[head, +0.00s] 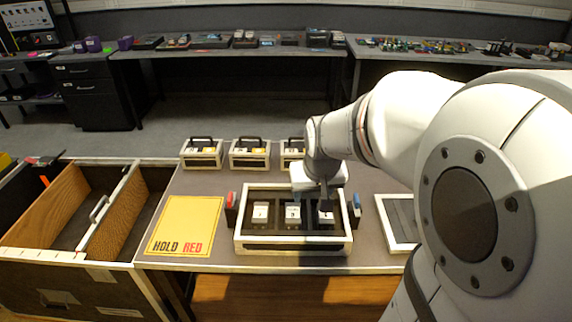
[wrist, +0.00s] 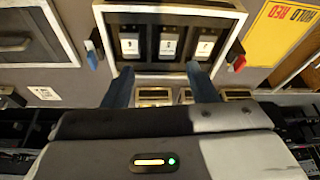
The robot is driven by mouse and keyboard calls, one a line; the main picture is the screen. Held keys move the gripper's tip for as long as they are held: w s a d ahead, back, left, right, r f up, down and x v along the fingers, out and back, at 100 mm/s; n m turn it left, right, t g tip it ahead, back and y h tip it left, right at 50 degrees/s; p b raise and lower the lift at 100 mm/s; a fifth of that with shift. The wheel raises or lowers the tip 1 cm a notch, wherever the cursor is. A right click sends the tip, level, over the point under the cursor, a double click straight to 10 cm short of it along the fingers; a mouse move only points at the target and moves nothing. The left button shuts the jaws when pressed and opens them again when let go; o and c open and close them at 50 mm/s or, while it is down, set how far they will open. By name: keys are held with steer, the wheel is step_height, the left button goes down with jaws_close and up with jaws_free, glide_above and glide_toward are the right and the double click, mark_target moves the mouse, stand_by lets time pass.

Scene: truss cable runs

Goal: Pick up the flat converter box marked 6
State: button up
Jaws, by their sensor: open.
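Three dark boxes with white labels stand side by side in a pale-rimmed tray (head: 240,232): a left box (head: 260,212), a middle box (head: 292,214) and a right box (head: 326,217). Each label has a small mark too small to read surely, so I cannot tell which is 6. The wrist view shows the three labels (wrist: 168,42) at its top, with the tray rim (wrist: 100,30) around them. My gripper (head: 324,192) is above the back right of the tray. In the wrist view my gripper (wrist: 160,88) is open and empty, its fingers apart and below the boxes.
A yellow HOLD RED sheet (head: 185,226) lies left of the tray. A red piece (head: 231,200) and a blue piece (head: 357,203) flank it. Several small handled cases (head: 249,154) stand behind. A framed panel (head: 400,232) is at right, a wood-divided bin (head: 110,215) at left.

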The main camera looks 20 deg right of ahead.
steer(key=m+b, duration=0.2)
steer(key=b, duration=0.3)
glide_above(326, 214)
steer(key=s, duration=0.2)
steer(key=shift+h, duration=0.4)
steer(key=f, duration=1.6)
steer(key=shift+a+f, duration=0.25)
steer(key=shift+f, duration=0.05)
steer(key=shift+x, duration=1.25)
steer(key=x, duration=0.5)
steer(key=shift+f, duration=0.15)
steer(key=shift+f, duration=0.25)
steer(key=c, duration=0.8)
